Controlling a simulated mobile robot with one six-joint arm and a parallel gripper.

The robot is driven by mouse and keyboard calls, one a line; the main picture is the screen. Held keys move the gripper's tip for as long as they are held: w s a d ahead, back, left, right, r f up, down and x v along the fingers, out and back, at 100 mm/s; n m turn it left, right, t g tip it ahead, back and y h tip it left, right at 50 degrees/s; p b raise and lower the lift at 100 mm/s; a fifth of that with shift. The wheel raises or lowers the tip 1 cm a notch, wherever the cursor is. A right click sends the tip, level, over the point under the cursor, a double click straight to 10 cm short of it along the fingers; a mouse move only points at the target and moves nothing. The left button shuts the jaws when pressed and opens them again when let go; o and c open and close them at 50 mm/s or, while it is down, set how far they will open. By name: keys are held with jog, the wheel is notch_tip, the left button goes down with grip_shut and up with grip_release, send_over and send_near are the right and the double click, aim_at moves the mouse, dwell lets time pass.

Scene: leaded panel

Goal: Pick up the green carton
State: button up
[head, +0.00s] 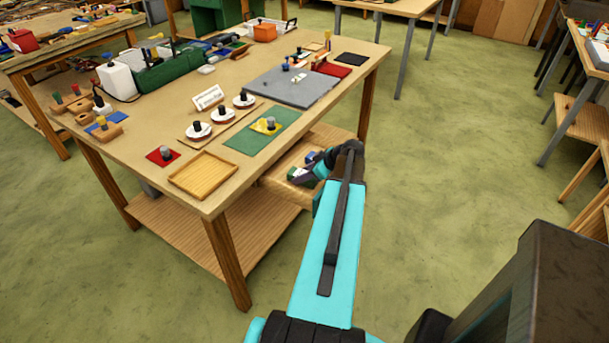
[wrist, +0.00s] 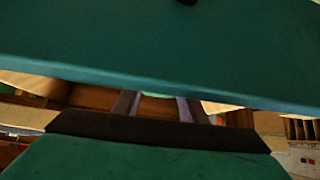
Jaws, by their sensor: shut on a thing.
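My gripper (head: 304,171) is at the end of my cyan arm, low beside the table's right side, below the tabletop. It is shut on a small green and white block (head: 298,175), which looks like the green carton; my gripper partly hides it. The block is over or on a lower wooden surface (head: 278,182), and I cannot tell whether it touches it. In the wrist view, two grey fingers show between broad teal surfaces. I cannot tell the carton's outline there.
The wooden table (head: 140,128) holds a wooden tray (head: 203,176), a green mat (head: 246,141), white round pieces and a grey board (head: 290,91). Its front leg (head: 228,262) stands left of my arm. Open green floor (head: 450,150) lies to the right.

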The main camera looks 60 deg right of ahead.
jog(key=shift+r+b, duration=1.3)
jog(key=shift+r, duration=3.5)
jog(key=shift+r, duration=0.15)
